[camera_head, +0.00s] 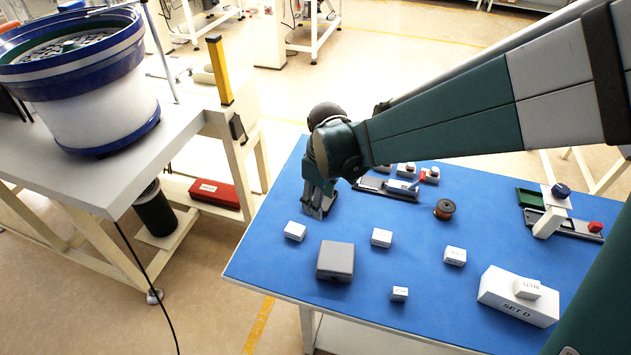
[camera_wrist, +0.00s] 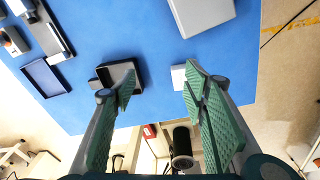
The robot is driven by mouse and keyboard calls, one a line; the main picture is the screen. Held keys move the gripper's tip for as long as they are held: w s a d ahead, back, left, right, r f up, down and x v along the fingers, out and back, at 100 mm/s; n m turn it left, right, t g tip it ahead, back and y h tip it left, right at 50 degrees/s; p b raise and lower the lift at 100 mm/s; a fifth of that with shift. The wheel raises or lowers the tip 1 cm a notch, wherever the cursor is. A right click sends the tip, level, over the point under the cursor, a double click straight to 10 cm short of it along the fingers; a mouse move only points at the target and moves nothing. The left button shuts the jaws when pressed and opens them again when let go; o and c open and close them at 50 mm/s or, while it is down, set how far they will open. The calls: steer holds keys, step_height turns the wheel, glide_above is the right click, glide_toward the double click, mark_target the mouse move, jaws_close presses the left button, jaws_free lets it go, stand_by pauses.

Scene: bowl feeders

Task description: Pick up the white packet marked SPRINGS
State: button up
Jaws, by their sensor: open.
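Several small white packets lie on the blue table (camera_head: 345,310): one at the left (camera_head: 295,231), one in the middle (camera_head: 381,237), one to the right (camera_head: 455,256) and one nearer the front (camera_head: 400,294). Their print is too small to read, so I cannot tell which is marked SPRINGS. Another small white packet (camera_head: 528,290) sits on a long white box marked SET D (camera_head: 505,308). My gripper (camera_head: 315,212) points down just behind the left packet. In the wrist view my gripper (camera_wrist: 160,88) is open and empty, with a white packet (camera_wrist: 179,77) beside its right fingertip, partly hidden.
A grey box (camera_head: 335,260) stands in front of the left packets. An open black box (camera_wrist: 120,72) lies near the left finger. A copper spool (camera_head: 445,209) and a dark rail fixture (camera_head: 388,189) lie farther back. A bowl feeder (camera_head: 85,90) stands on the left bench.

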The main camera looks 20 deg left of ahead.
mark_target(295, 228)
steer(key=a+f, duration=0.2)
steer(key=s+a+f+n, duration=0.1)
steer(key=a+f, duration=0.2)
steer(key=s+a+f+n, duration=0.1)
steer(key=a+f, duration=0.1)
steer(key=a, duration=0.1)
steer(key=shift+a+f+g+h, duration=0.15)
steer(key=shift+f+g+h, duration=0.15)
steer(key=shift+g, duration=0.1)
steer(key=shift+f+b, duration=0.3)
steer(key=shift+f, duration=0.95)
steer(key=shift+s+f+b, duration=0.1)
steer(key=shift+f+b, duration=0.45)
steer(key=shift+f, duration=2.1)
steer(key=c, duration=1)
